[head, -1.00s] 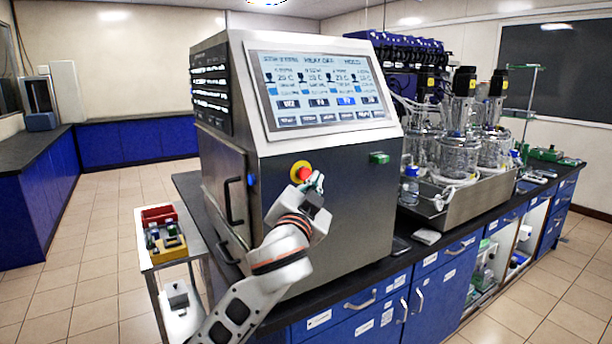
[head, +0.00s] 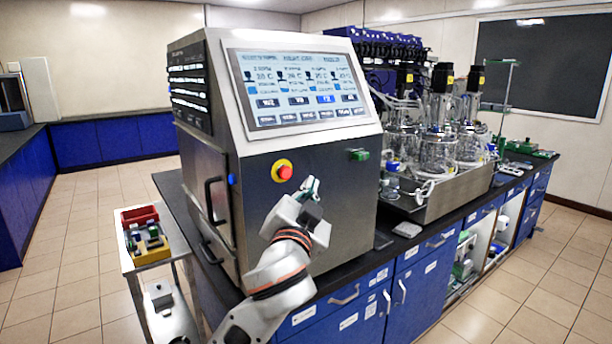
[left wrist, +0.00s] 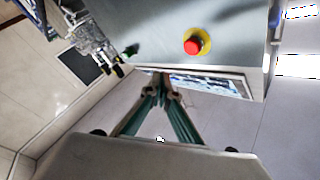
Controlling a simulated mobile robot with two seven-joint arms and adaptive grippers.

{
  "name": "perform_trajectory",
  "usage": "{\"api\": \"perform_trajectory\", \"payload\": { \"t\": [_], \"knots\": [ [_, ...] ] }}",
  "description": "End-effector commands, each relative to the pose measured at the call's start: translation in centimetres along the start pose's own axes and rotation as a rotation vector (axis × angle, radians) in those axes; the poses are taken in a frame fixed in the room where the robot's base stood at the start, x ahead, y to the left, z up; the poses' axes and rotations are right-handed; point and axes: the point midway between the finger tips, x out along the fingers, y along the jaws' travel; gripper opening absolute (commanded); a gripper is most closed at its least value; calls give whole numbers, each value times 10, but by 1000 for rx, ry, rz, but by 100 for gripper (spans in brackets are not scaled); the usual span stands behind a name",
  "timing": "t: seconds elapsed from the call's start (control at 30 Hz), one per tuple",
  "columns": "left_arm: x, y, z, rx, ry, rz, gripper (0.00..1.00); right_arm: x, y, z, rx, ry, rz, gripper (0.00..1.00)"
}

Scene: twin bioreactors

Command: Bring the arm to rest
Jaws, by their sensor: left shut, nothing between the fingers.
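My left gripper (head: 310,187) is in front of the steel control cabinet (head: 300,215), right of and a little below the red emergency button (head: 285,172) on its yellow base. It is shut and empty. In the left wrist view its two green fingers (left wrist: 160,90) meet at the tips. The red button (left wrist: 193,46) shows there beyond the fingertips, apart from them. My right gripper is in neither view.
The cabinet carries a tilted screen (head: 300,88) and a green switch (head: 359,155). Glass reactor vessels (head: 437,150) stand in a steel tray on the bench to the right. A trolley (head: 127,262) with red and yellow bins stands at left. Tiled floor is free at far left.

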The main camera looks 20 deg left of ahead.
Motion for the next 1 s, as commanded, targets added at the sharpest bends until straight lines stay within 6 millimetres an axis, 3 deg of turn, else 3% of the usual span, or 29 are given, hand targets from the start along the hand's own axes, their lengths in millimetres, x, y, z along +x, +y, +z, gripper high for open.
{"api": "perform_trajectory", "payload": {
  "t": [0.13, 0.23, 0.37, 0.47, 0.57, 0.7, 0.9, 1.0],
  "knots": [
    [0, 5, 6, -1, -6, 11, 0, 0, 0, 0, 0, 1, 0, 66],
    [-3, 25, 30, -6, -29, 56, 0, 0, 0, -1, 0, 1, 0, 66],
    [-16, 74, 89, -28, -84, 163, 0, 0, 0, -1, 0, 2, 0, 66],
    [-38, 115, 142, -59, -133, 255, 0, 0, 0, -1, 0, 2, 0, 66],
    [-67, 152, 193, -97, -183, 338, 0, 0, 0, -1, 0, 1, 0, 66],
    [-121, 195, 262, -159, -258, 438, 0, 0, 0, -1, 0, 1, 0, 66],
    [-218, 238, 350, -259, -375, 545, 0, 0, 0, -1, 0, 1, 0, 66],
    [-270, 250, 386, -308, -432, 579, 0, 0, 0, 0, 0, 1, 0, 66]
  ]
}}
